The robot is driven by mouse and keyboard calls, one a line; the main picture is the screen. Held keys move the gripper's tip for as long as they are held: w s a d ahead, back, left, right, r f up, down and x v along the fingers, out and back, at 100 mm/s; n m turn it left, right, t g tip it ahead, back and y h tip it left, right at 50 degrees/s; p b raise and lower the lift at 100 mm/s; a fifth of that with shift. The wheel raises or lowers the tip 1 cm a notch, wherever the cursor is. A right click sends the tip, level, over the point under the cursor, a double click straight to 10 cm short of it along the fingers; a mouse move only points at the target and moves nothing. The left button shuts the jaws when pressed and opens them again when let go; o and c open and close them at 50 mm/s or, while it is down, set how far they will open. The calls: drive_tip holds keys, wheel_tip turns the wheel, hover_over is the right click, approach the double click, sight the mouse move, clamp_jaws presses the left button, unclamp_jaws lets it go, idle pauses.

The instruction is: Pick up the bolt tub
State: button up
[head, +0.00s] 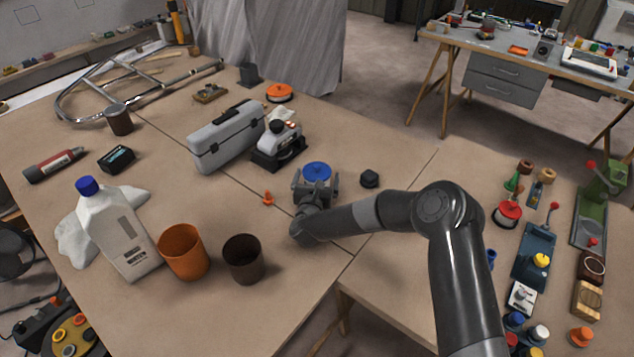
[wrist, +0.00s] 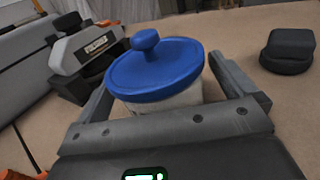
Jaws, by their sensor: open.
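The bolt tub (head: 316,171) has a round blue lid with a knob, and in the head view it stands on the wooden table just beyond my gripper (head: 315,186). In the wrist view the bolt tub (wrist: 157,72) shows its blue lid and a pale, translucent body below. My gripper (wrist: 172,95) is open, with one finger on each side of the tub. The left finger looks close to the body; I cannot tell whether either finger touches it. The lower front of the tub is hidden behind my gripper.
A grey and black device (head: 280,145) stands left of the tub, with a grey toolbox (head: 228,138) beyond it. A small black object (head: 369,179) lies to the right. An orange piece (head: 268,198) lies at left. A dark cup (head: 243,259) and an orange cup (head: 183,251) stand nearer.

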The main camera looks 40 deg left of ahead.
drive_tip(key=shift+w, duration=0.15)
drive_tip(key=shift+a+r, duration=0.1)
drive_tip(key=c, duration=1.4)
